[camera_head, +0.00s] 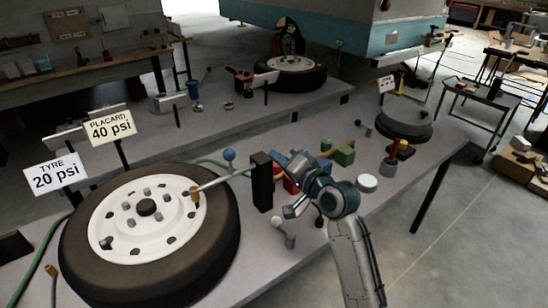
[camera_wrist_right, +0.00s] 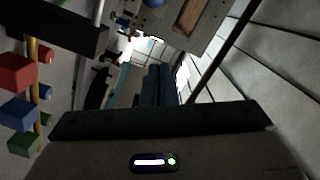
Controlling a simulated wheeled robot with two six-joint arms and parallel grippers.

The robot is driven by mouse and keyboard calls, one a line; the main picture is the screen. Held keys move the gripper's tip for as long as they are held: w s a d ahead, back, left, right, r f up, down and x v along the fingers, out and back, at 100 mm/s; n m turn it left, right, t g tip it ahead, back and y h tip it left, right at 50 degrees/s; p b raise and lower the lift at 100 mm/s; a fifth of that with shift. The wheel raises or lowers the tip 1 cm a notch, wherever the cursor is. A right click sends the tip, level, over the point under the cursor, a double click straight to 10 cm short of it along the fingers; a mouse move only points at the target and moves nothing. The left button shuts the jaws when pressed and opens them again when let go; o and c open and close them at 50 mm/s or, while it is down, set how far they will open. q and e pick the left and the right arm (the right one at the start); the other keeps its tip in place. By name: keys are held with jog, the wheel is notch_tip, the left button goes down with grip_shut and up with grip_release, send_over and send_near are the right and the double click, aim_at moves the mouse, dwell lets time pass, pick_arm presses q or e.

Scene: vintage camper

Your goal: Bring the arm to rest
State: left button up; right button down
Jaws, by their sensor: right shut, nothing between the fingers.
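My right arm comes in from the bottom right of the head view and reaches over the near bench. Its right gripper (camera_head: 283,158) points up and left, above the bench among the small blocks and beside a black upright block (camera_head: 262,181). In the right wrist view its two dark fingers (camera_wrist_right: 158,72) lie side by side, shut with nothing between them. My left gripper is in neither view.
A green block (camera_head: 345,155), a white disc (camera_head: 366,183) and a dark round base (camera_head: 404,128) stand right.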

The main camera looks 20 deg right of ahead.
jog(key=s+d+f+n+g+h, duration=0.2)
jog(key=s+f+g, duration=0.1)
jog(key=s+f, duration=0.55)
jog(key=s+d+f+n+g+h, duration=0.1)
jog(key=s+f+n+g+h, duration=0.15)
jog(key=s+f, duration=0.65)
jog(key=s+d+f+n+g+h, duration=0.1)
jog(key=s+d+f+g, duration=0.15)
jog(key=s, duration=0.45)
jog(key=s+d+f+n+g+h, duration=0.1)
jog(key=s+d+f+n+g, duration=0.1)
jog(key=s+f, duration=0.3)
jog(key=s+d+f+n+g+h, duration=0.1)
jog(key=s+d+f+g+h, duration=0.15)
jog(key=s, duration=0.55)
notch_tip(320, 180, down, 27)
jog(key=d+g, duration=0.1)
jog(key=d, duration=0.1)
jog(key=s+d+f+g+y, duration=0.1)
jog(key=s+f, duration=1.7)
jog(key=f, duration=0.3)
jog(key=shift+s+m, duration=0.3)
jog(key=shift+m, duration=0.05)
